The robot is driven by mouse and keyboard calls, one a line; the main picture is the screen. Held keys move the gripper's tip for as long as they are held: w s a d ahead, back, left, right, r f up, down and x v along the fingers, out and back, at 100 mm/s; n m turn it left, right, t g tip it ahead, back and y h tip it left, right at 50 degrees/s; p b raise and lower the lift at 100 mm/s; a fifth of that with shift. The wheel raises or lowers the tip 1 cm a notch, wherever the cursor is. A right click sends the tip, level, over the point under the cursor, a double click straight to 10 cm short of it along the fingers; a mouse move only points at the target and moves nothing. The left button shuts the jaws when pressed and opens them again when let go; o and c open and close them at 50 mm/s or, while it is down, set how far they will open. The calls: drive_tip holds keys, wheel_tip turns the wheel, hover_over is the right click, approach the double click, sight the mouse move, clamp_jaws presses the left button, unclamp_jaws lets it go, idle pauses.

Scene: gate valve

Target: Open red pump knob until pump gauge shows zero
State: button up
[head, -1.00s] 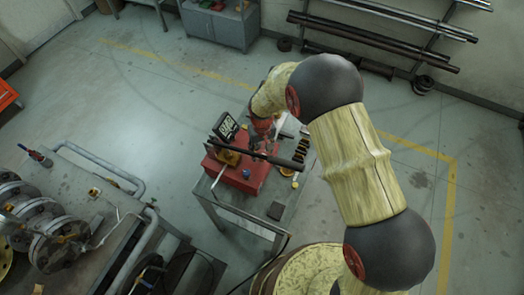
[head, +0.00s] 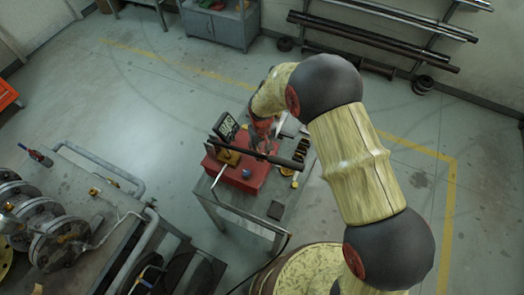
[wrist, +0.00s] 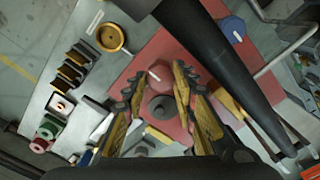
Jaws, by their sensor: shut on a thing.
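The red pump (head: 258,183) sits on a small metal table, and its red body (wrist: 204,57) fills the middle of the wrist view. My gripper (wrist: 156,78) is over it, with its fingers shut on the red knob (wrist: 158,82). A dark round part (wrist: 161,107) shows between the fingers below the knob. In the head view my gripper (head: 264,143) is partly hidden behind the black pump bar (head: 286,161). The gauge (head: 226,126) has a dark square face at the pump's back left; its reading is too small to tell.
The black bar (wrist: 222,62) crosses close beside my fingers. A blue knob (wrist: 232,28) is on the pump's far side. A yellow round dish (wrist: 111,37) and small parts lie on the table. A bench with flanged valve parts (head: 62,240) stands at the left.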

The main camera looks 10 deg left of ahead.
drive_tip(key=shift+n, duration=0.3)
drive_tip(key=shift+c, duration=0.4)
drive_tip(key=n+b, duration=0.1)
drive_tip(key=n, duration=0.2)
drive_tip(key=shift+n+b, duration=0.3)
drive_tip(key=shift+n, duration=0.1)
drive_tip(key=n+b, duration=0.1)
drive_tip(key=n, duration=0.4)
drive_tip(key=shift+n, duration=0.3)
drive_tip(key=n+b, duration=0.1)
drive_tip(key=n, duration=0.3)
drive_tip(key=shift+n+b, duration=0.3)
drive_tip(key=shift+n, duration=2.1)
drive_tip(key=o, duration=1.2)
drive_tip(key=shift+c, duration=0.2)
